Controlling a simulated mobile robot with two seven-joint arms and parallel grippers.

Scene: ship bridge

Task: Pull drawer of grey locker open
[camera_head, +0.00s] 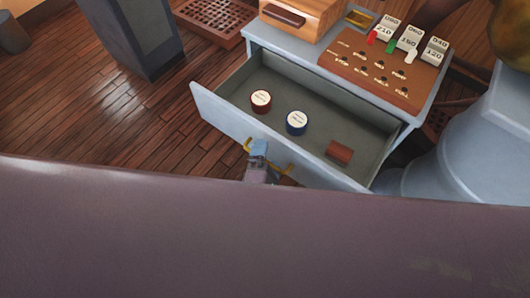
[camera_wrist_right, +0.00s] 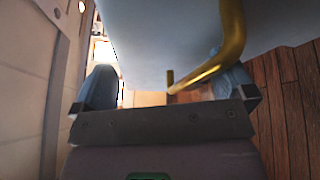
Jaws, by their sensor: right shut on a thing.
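The grey locker (camera_head: 268,42) stands at the upper right of the head view. Its drawer (camera_head: 217,113) is pulled well out, and its inside shows. A brass handle (camera_head: 281,170) is on the drawer front. My right gripper (camera_head: 258,152) is at the handle, shut on it. In the right wrist view the brass handle (camera_wrist_right: 232,40) runs between the blue fingers of my right gripper (camera_wrist_right: 165,88), in front of the pale drawer front (camera_wrist_right: 155,40). My left gripper is not in view.
The drawer holds a dark red round tin (camera_head: 261,100), a blue round tin (camera_head: 297,122) and a red-brown block (camera_head: 339,151). On the locker top are a wooden box (camera_head: 305,14) and a brown board (camera_head: 385,75) with tags.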

